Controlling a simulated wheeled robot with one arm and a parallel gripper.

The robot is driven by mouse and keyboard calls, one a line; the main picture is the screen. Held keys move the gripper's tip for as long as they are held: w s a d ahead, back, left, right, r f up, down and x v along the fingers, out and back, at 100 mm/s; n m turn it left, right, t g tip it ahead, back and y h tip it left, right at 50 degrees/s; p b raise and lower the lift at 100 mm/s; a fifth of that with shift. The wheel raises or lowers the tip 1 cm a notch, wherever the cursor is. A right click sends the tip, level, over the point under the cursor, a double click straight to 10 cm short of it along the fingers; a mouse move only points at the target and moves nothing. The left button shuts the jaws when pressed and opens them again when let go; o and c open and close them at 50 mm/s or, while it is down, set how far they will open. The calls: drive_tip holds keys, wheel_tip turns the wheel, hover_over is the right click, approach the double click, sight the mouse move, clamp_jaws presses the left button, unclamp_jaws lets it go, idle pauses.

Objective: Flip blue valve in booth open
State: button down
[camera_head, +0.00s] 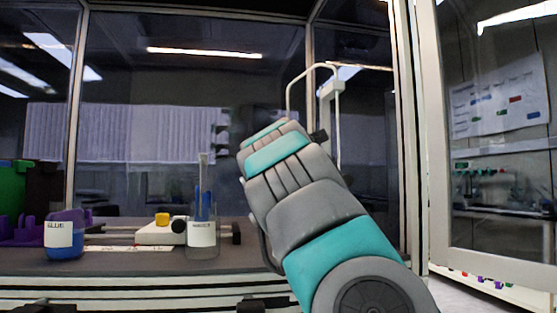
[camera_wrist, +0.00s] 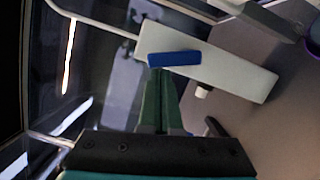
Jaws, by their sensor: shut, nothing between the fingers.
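The blue valve (camera_wrist: 174,58) is a small blue bar on a long white panel (camera_wrist: 230,78) in the wrist view. My gripper (camera_wrist: 160,73) has its green fingers together, with nothing between them. In that picture the fingertips lie just below the valve's lower edge, near its left half. I cannot tell whether they touch it. In the head view my arm reaches into the glass booth and hides the gripper and the valve. A white post with a bent pipe (camera_head: 336,95) rises behind my arm there.
On the booth floor left of my arm stand a bottle labelled blue (camera_head: 62,240), a white device (camera_head: 155,234) with a yellow part, and a labelled clear vessel (camera_head: 203,238). A purple rack (camera_head: 20,232) is at far left. A glass door frame (camera_head: 431,150) stands to the right.

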drive_tip(key=shift+w+d+r+m+p, duration=0.1)
drive_tip(key=shift+d+r+m+p, duration=0.25)
drive_tip(key=shift+m, duration=0.65)
drive_tip(key=shift+d+r, duration=0.2)
drive_tip(key=shift+d, duration=0.05)
drive_tip(key=shift+a, duration=0.1)
